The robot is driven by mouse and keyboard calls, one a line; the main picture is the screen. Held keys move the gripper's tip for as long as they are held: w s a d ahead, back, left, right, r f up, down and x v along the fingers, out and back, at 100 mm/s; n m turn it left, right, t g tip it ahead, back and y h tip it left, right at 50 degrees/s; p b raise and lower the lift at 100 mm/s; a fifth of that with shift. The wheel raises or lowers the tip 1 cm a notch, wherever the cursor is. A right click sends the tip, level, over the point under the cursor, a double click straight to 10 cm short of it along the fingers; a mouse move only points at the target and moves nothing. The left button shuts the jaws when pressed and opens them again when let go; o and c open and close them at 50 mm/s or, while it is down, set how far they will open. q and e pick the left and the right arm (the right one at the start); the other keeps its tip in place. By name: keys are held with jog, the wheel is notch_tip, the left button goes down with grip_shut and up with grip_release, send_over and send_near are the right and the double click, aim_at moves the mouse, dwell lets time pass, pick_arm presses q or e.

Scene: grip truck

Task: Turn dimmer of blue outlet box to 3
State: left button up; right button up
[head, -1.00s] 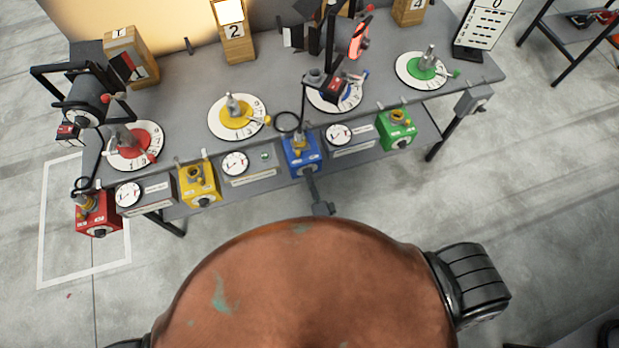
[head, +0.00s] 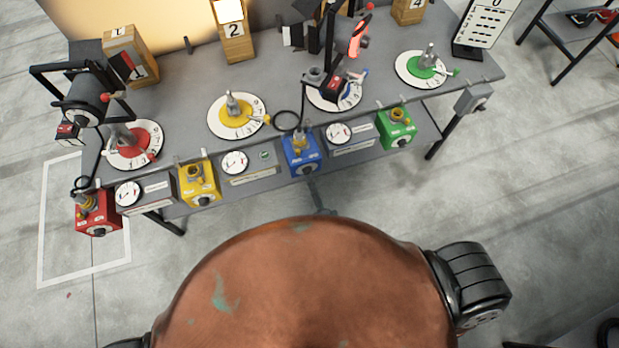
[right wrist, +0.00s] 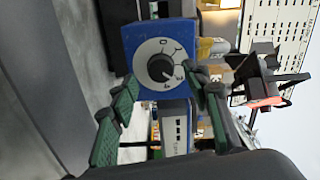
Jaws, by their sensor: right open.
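The blue outlet box (head: 300,156) hangs at the front edge of the grey table, right of centre in the head view. In the right wrist view its blue face (right wrist: 137,42) carries a white dial with a black dimmer knob (right wrist: 160,68). The knob's mark points to the lower right, near the 3, though the small digits are hard to read. My right gripper (right wrist: 161,80) is open, its dark green fingers on either side of the dial's lower part. In the head view the right gripper (head: 318,198) is small and mostly hidden behind my body. My left gripper is out of view.
Red (head: 98,213), yellow (head: 199,184) and green (head: 397,130) outlet boxes hang along the same edge, with gauge panels between them. Coloured dials and lamps stand on the table (head: 190,100). A black cable loops near the blue box. The floor in front is clear.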

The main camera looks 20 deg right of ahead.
jog(key=s, duration=0.8)
jog(key=shift+s+d, duration=0.15)
jog(key=shift+s, duration=0.2)
jog(key=shift+f, duration=0.1)
jog(key=s+d+f+n+g+y, duration=0.1)
jog(key=s+d+f+n+g, duration=0.15)
jog(key=f, duration=0.55)
jog(key=s+d+f+n+g, duration=0.2)
jog(key=s+f+n+g, duration=0.15)
jog(key=f, duration=0.55)
jog(key=s+d+f+n+g+y, duration=0.1)
jog(key=s+d+f+n+g, duration=0.2)
jog(key=f, duration=0.5)
jog(key=s+d+f+n+g+h, duration=0.1)
jog(key=s+d+f, duration=0.3)
jog(key=s, duration=0.4)
jog(key=s+d+f+n+g+h, duration=0.1)
jog(key=s+d+f+n+g, duration=0.3)
jog(key=s+f, duration=0.2)
jog(key=s+d+f+n+g, duration=0.3)
jog(key=s+f, duration=0.2)
jog(key=s, duration=0.6)
jog(key=shift+d+f+h, duration=0.2)
jog(key=shift+d+h, duration=0.2)
